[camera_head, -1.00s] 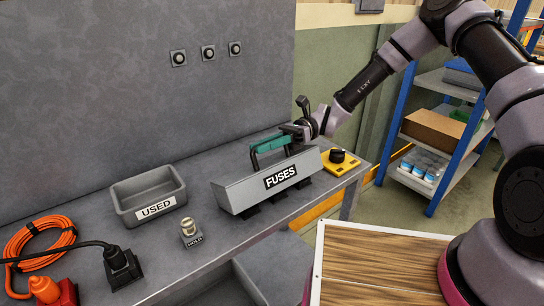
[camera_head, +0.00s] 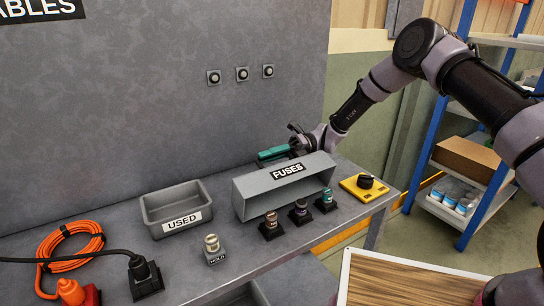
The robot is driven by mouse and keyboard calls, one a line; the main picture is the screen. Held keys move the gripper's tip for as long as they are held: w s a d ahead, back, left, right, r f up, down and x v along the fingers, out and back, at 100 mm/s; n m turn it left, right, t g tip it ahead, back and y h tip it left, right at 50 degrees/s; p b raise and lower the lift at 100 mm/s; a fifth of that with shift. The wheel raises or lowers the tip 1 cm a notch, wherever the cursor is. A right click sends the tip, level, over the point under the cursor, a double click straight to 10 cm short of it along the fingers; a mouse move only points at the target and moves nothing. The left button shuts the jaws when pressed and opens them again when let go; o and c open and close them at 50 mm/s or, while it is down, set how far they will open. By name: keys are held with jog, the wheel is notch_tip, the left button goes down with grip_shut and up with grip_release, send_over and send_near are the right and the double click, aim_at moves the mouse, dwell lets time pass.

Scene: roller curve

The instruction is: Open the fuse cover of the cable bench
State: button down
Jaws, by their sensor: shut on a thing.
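The grey fuse cover (camera_head: 282,184) marked "FUSES" stands tilted up on the bench (camera_head: 240,262), its open underside facing the front. Three fuses in dark holders show below its front edge: a brownish one (camera_head: 271,222), a dark purple one (camera_head: 300,209) and a green one (camera_head: 327,197). My gripper (camera_head: 290,148) is behind the cover at its top, shut on the green handle (camera_head: 273,153). The fingertips are small and partly hidden by the handle and the cover.
A grey bin marked "USED" (camera_head: 152,212) and a holder marked "HOLD" (camera_head: 213,246) with a fuse stand left of the cover. A yellow base with a black knob (camera_head: 364,185) is close on the right. An orange cable coil (camera_head: 70,238) lies far left. Blue-framed shelves (camera_head: 446,130) stand at right.

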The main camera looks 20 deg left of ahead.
jog(key=shift+w+a+f+m, duration=0.5)
jog(key=shift+f+m, duration=0.25)
jog(key=shift+m, duration=0.05)
jog(key=c, duration=0.8)
grip_release()
jog(key=shift+c, duration=0.2)
jog(key=v, duration=1.1)
